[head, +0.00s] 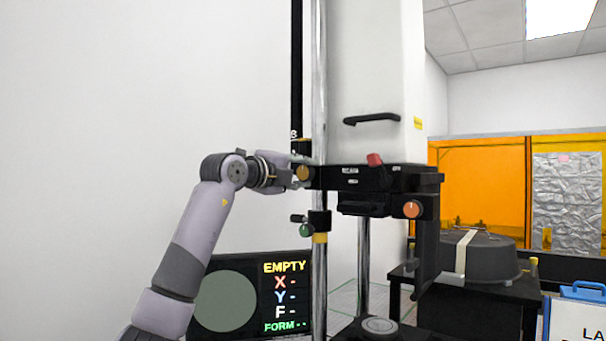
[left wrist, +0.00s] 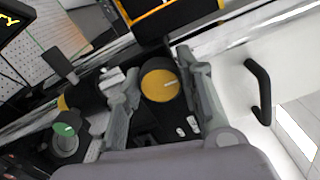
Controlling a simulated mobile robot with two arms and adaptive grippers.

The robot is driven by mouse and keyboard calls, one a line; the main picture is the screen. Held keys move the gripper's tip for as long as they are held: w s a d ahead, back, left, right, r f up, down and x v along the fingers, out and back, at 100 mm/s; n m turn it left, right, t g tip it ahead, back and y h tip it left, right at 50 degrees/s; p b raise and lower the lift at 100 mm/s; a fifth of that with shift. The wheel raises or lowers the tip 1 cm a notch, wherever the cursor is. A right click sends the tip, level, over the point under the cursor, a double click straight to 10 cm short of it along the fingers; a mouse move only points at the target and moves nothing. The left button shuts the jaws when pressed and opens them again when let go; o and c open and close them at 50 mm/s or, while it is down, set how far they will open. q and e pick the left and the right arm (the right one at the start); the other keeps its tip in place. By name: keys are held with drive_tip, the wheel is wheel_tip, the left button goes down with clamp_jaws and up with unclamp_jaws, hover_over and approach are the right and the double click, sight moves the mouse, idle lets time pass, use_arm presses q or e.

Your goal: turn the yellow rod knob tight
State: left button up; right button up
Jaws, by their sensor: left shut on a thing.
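The yellow rod knob (head: 303,173) is on the left end of the black carriage (head: 350,178) of the interferometer, next to the chrome column. In the left wrist view the yellow knob (left wrist: 160,86) shows its round face between two grey fingers. My left gripper (head: 292,174) reaches it from the left and is shut on it, one finger on each side. The fingers partly hide the knob's sides. My right gripper is in neither view.
A green knob (head: 305,230) on a clamp sits below on the column, and an orange knob (head: 411,209) is at the carriage's right. A red knob (head: 374,159) and a black handle (head: 371,119) are above. A display reading EMPTY (head: 240,295) stands below my left arm.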

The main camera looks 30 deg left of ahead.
use_arm(q)
drive_tip(key=shift+r, duration=0.1)
drive_tip(key=o, duration=1.2)
drive_tip(key=shift+c, duration=0.2)
drive_tip(key=s+a, duration=0.1)
drive_tip(key=s, duration=1.1)
